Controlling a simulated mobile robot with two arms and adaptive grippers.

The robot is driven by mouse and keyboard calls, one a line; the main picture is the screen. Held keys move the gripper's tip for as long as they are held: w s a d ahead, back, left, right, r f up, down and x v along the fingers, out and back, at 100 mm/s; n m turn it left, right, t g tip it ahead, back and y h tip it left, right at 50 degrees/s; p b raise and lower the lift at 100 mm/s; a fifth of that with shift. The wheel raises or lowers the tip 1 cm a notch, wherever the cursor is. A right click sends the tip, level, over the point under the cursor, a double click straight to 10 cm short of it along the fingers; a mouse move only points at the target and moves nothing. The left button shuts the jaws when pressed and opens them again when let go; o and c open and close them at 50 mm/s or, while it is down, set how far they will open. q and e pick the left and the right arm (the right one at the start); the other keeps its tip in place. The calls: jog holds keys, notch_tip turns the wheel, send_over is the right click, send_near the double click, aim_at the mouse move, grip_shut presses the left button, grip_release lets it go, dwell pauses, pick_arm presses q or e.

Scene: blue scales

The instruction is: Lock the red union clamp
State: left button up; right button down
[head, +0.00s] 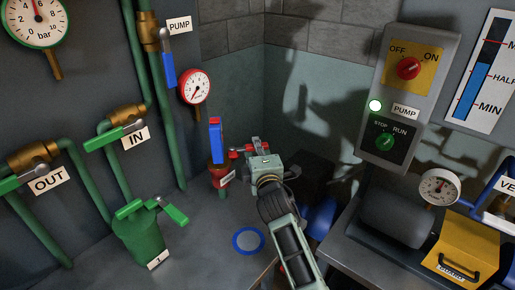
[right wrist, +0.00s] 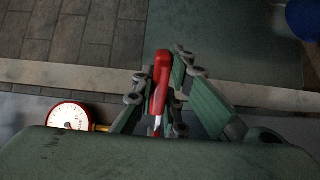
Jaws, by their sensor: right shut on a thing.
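The red union (head: 218,172) stands below the tall blue handle (head: 215,140), left of the middle in the head view. A red clamp lever (head: 238,154) sticks out beside it. My right gripper (head: 254,150) reaches up from below and is shut on this lever. In the right wrist view the red lever (right wrist: 160,82) stands between the fingers of the right gripper (right wrist: 160,100). The gripper and arm hide part of the clamp, so I cannot tell its latch state. My left gripper is not in view.
A green canister (head: 140,240) marked 1 and green pipes with IN and OUT valves are at left. A red gauge (head: 195,87) hangs above the union. A pump panel (head: 408,95), dark cylinder (head: 395,215) and yellow box (head: 460,248) stand at right.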

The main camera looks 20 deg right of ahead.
jog(key=c, duration=1.8)
grip_release()
jog(key=shift+o, duration=0.2)
jog(key=shift+s, duration=0.1)
jog(key=s+a, duration=0.1)
jog(key=s, duration=1)
jog(key=shift+s, duration=0.4)
jog(key=shift+c, duration=0.2)
